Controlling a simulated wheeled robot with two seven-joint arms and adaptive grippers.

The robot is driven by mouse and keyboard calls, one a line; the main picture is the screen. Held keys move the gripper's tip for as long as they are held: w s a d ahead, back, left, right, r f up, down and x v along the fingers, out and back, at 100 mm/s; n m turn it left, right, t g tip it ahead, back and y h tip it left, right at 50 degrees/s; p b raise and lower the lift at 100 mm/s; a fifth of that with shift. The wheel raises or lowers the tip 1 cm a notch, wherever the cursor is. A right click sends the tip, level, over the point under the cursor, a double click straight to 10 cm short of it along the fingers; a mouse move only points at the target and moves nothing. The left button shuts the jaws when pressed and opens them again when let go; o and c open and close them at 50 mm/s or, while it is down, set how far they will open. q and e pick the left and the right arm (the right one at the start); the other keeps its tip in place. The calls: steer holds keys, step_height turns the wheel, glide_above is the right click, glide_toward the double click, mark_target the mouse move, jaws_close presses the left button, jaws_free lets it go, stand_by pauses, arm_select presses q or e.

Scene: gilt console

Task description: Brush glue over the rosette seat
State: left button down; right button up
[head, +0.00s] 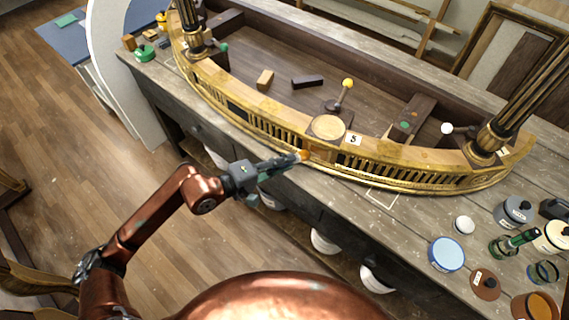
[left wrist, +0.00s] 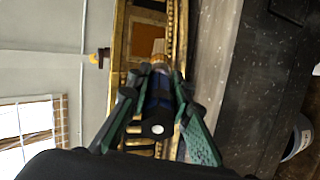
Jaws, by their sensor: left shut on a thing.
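My left gripper (head: 285,162) is shut on a brush with a dark blue handle (left wrist: 157,108). The brush's pale tan bristles (left wrist: 159,47) point at the gilt front of the curved console. A square orange-brown recessed panel (left wrist: 147,40), which looks like the rosette seat, is framed in gilt just beyond the bristles. I cannot tell whether the bristles touch the panel. My right gripper is not in view.
A yellow-knobbed tool (head: 345,92) stands behind. White buckets (head: 325,240) are below the bench.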

arm_select(q)
steer(key=d, duration=0.1)
steer(key=s+d+p, duration=0.1)
steer(key=d, duration=0.1)
steer(key=s+d+p, duration=0.1)
steer(key=shift+s+d, duration=0.1)
steer(key=shift+d, duration=0.15)
stand_by(0.3)
steer(key=s, duration=0.1)
steer(key=s+a, duration=0.1)
steer(key=s, duration=0.1)
steer(key=s+a, duration=0.1)
steer(key=s, duration=0.1)
steer(key=shift+s+a+p, duration=0.15)
steer(key=shift+s+p, duration=0.1)
steer(key=shift+p, duration=0.1)
steer(key=shift+s+a, duration=0.3)
steer(key=shift+s, duration=0.4)
steer(key=shift+s+a, duration=0.25)
steer(key=shift+s, duration=0.45)
